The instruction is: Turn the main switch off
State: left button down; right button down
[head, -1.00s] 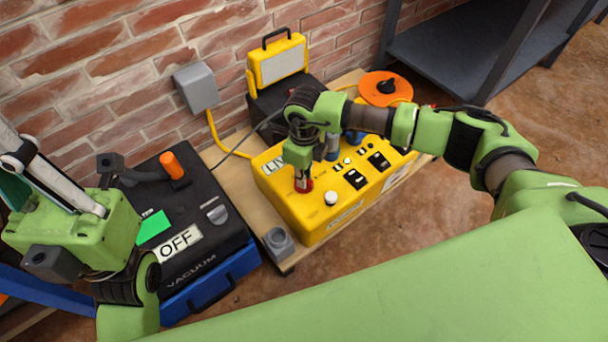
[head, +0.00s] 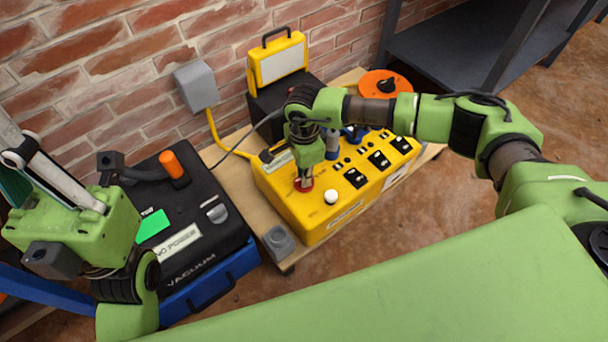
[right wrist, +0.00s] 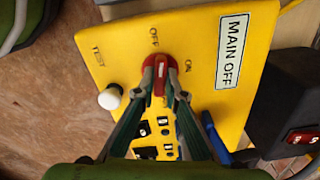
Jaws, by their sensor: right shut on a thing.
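The main switch is a red knob (right wrist: 160,72) on a yellow box (head: 310,225). In the right wrist view its grip bar lies near the OFF mark and away from ON. A label beside it (right wrist: 233,50) reads MAIN OFF. My right gripper (right wrist: 160,85) is shut on the knob, one finger on each side, pointing down at the box from above. In the head view the right gripper (head: 304,183) hides most of the red knob. My left gripper (head: 35,165) is at the left edge, away from the box; its fingertips are not clearly visible.
A black vacuum case (head: 200,225) with a NO POWER label stands left of the box. A white button (head: 330,197) and black switches (head: 379,159) sit near the knob. A grey wall box (head: 196,87), a yellow lamp (head: 277,60) and an orange reel (head: 386,84) are behind.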

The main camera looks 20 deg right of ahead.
jog(key=shift+n, duration=1.2)
jog(key=c, duration=2.1)
grip_release()
notch_tip(320, 180, up, 12)
jog(key=shift+r, duration=0.1)
